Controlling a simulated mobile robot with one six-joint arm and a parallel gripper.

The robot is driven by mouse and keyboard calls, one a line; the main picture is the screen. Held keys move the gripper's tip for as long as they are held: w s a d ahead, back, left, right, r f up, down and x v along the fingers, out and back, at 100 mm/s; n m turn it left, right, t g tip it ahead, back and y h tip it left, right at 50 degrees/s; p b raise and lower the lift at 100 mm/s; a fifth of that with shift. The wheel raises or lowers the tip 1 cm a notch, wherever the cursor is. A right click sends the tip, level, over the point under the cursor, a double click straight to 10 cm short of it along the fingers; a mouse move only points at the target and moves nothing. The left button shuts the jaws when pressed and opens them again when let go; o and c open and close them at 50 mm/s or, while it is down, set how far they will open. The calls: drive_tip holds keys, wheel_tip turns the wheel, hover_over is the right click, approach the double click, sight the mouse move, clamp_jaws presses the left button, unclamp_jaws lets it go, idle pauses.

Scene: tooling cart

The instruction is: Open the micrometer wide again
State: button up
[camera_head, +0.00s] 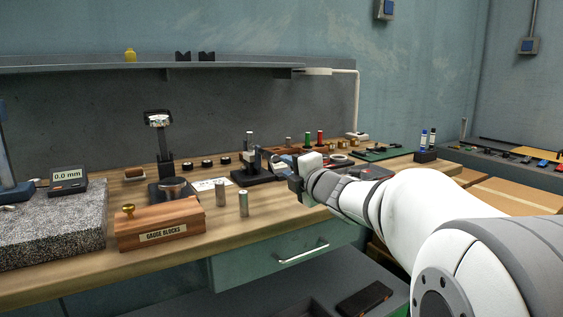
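A small dark stand (257,177) with upright metal parts is on the bench, left of my gripper. It appears to hold the micrometer (256,158), but the instrument is small and partly lost among the things behind it, so its gap cannot be made out. My gripper (294,183) is over the front part of the bench, just right of the stand. My white arm reaches in from the lower right. The fingertips are too small and dark to show whether they are apart, and I cannot tell whether they touch anything.
Two metal cylinders (244,203) stand upright near the front edge. A wooden gauge block box (160,226) and a granite plate (52,238) with a display (69,180) are at left. A drawer handle (301,251) juts out below. Small parts crowd the bench behind my gripper.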

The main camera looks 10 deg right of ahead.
drive_tip(key=shift+s+d, duration=0.2)
drive_tip(key=shift+s, duration=0.4)
idle(0.3)
